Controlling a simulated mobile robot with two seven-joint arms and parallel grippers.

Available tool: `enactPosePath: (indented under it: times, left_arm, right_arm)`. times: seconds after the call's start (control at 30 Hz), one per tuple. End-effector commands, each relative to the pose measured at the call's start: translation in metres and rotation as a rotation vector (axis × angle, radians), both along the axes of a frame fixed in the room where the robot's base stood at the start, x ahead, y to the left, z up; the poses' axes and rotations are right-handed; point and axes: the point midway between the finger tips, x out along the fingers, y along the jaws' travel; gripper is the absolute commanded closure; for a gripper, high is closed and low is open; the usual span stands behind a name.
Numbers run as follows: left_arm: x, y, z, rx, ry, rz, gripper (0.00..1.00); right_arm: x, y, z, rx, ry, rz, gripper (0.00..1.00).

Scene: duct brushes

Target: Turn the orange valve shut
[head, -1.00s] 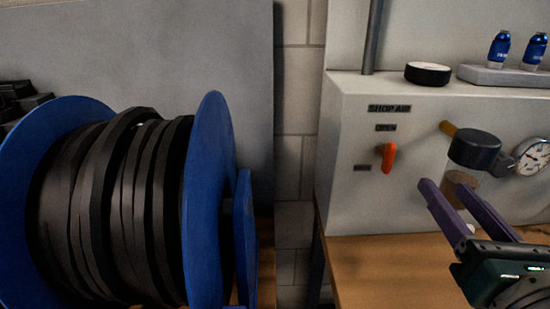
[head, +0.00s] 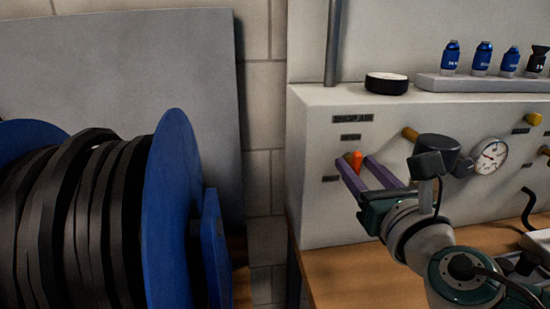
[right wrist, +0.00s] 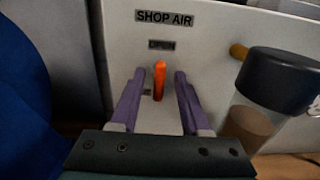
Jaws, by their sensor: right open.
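The orange valve handle (head: 356,160) sits on the front of the pale box, below the SHOP AIR label (head: 352,118) and the small OPEN plate. In the right wrist view the handle (right wrist: 159,80) stands upright under the OPEN plate (right wrist: 161,44). My right gripper (head: 357,163) is open, its purple fingers pointing at the panel. In the right wrist view its fingers (right wrist: 160,78) stand one on each side of the handle, with gaps visible; whether they reach its depth is unclear. The lower part of the handle is partly hidden in the head view. My left gripper is not in view.
A dark-capped filter (right wrist: 262,110) on a brass stub is close right of my right gripper. A gauge (head: 490,157) is further right. A blue reel (head: 170,215) with black hose stands left. Blue bottles (head: 483,57) and a tape roll (head: 387,83) are on top.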

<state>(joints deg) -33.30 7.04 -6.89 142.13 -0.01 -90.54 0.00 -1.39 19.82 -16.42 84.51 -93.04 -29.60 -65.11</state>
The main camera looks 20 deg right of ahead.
Motion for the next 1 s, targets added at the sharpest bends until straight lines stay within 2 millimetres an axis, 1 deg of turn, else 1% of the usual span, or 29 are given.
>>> enactPosePath:
  times: [0.13, 0.17, 0.5, 0.57, 1.0]
  left_arm:
    - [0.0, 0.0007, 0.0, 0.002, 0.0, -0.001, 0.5]
    - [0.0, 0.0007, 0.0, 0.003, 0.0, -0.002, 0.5]
    - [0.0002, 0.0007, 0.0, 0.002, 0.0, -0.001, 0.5]
    - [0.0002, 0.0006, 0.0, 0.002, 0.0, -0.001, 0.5]
    - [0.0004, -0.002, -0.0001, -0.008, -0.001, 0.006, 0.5]
  right_arm:
    - [-0.0002, 0.0001, -0.0001, 0.001, 0.0, 0.0, 0.54]
    - [-0.0003, 0.0002, -0.0001, 0.001, 0.0, 0.0, 0.56]
    - [-0.0005, 0.0001, -0.0001, 0.001, 0.0, 0.0, 0.94]
    - [-0.0005, 0.0001, -0.0001, 0.001, 0.0, 0.0, 1.0]
    - [-0.0005, -0.0001, -0.0002, 0.003, -0.001, -0.001, 1.0]
